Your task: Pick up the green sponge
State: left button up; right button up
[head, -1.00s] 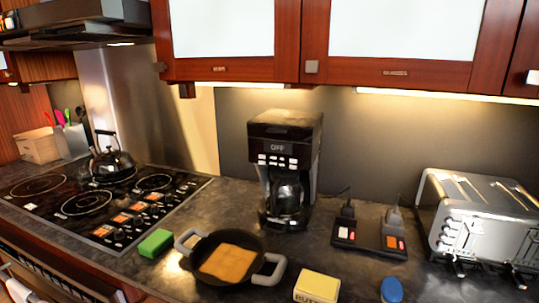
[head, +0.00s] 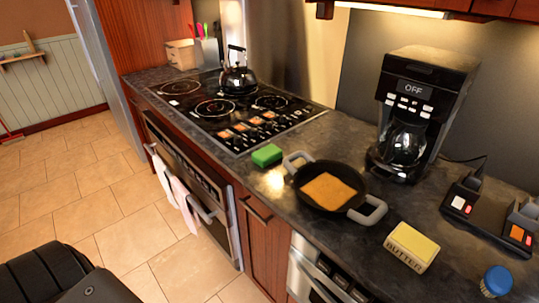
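The green sponge (head: 267,155) lies on the dark countertop, between the black stovetop and the pan. It is a small bright green block, fully visible, with nothing on it. Neither gripper shows in the head view. Only a dark part of my own body shows at the bottom left corner, well away from the sponge.
A black pan (head: 309,196) with grey handles holds a flat orange-brown slab (head: 328,191) just right of the sponge. The stovetop (head: 238,112) with a kettle (head: 237,76) lies behind left. Butter (head: 411,246), a blue-topped item (head: 496,281) and a coffee maker (head: 424,110) stand right.

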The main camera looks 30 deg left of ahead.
aim_at(265, 156)
jog(key=u, duration=0.55)
jog(key=k, duration=1.3)
jog(key=u, duration=1.2)
jog(key=i, duration=1.6)
jog(key=z, duration=0.45)
